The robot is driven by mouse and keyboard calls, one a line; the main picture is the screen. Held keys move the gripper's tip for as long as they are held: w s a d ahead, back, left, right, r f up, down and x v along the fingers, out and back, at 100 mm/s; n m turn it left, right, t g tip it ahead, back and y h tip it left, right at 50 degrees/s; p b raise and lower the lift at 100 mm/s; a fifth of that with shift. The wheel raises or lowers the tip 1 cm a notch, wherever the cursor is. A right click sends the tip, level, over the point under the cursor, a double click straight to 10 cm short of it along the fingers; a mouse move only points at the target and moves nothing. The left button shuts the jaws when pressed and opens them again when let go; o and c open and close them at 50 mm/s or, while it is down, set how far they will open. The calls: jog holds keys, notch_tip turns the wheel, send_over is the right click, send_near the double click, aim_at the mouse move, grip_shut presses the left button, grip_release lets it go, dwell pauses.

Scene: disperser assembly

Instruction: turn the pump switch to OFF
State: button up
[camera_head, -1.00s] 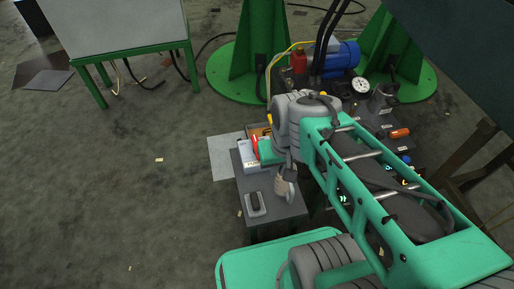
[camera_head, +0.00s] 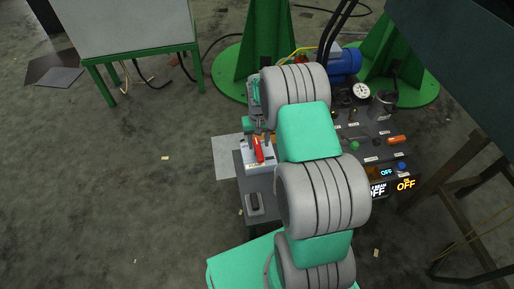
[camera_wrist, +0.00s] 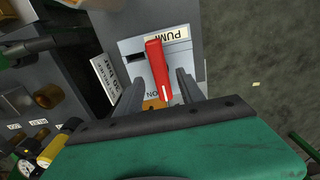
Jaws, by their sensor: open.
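The pump switch is a red lever (camera_wrist: 158,66) on a pale box (camera_wrist: 132,47) marked PUMP. My gripper (camera_wrist: 160,76) is open, with one dark finger on each side of the lever. I cannot tell whether either finger touches it. In the head view the red lever (camera_head: 258,149) and its box (camera_head: 250,162) show left of my arm, and my gripper (camera_head: 257,135) is just above them, partly hidden.
A dark handheld object (camera_head: 254,204) lies on the grey bench (camera_head: 270,185) in front of the switch box. Displays reading OFF (camera_head: 405,185) are right of my arm. A gauge (camera_head: 361,91) and a blue motor (camera_head: 345,60) stand behind. Open floor lies left.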

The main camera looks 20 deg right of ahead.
aim_at(258, 148)
notch_tip(258, 148, down, 3)
jog(key=shift+f+b, duration=0.1)
jog(key=shift+b, duration=0.2)
grip_shut()
dwell(0.4)
